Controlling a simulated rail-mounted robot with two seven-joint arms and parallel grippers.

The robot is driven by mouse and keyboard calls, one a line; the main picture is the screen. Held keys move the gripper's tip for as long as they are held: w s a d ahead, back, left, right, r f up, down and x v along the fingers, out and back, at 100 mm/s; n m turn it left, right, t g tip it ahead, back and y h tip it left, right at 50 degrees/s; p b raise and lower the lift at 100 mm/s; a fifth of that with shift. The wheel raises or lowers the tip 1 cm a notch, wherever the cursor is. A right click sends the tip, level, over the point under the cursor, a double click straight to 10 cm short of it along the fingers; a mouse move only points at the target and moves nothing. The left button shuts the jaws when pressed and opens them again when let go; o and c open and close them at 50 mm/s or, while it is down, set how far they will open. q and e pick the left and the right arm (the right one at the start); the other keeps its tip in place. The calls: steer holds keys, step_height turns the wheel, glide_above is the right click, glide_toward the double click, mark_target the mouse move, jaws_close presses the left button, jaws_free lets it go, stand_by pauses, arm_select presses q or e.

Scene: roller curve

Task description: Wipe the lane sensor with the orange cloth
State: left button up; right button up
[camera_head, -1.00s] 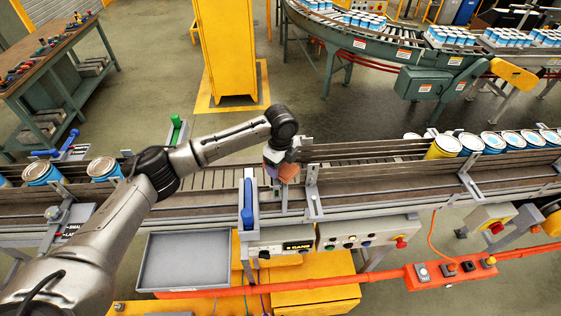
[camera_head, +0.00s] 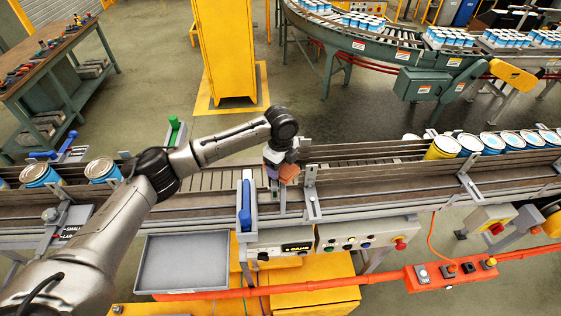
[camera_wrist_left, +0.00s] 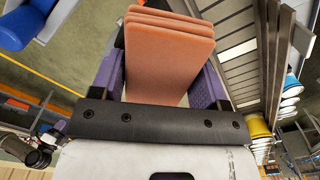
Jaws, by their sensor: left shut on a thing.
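My left gripper (camera_head: 277,172) is over the conveyor lane, beside an upright metal bracket. It is shut on the folded orange cloth (camera_head: 289,173). In the left wrist view the cloth (camera_wrist_left: 168,55) shows as a layered stack between the purple finger pads of the gripper (camera_wrist_left: 165,85). I cannot make out the lane sensor clearly; the gripper and cloth may hide it. My right gripper is not in view.
Blue and yellow cans (camera_head: 443,147) line the lane at the right, and two cans (camera_head: 102,170) stand at the left. An empty grey tray (camera_head: 183,287) sits in front.

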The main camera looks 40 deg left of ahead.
arm_select(q)
step_height(320, 180, up, 4)
steer(key=shift+s+a+f+p, duration=0.1)
steer(key=shift+s+a+p, duration=0.05)
steer(key=shift+p, duration=0.95)
steer(key=shift+r, duration=2.15)
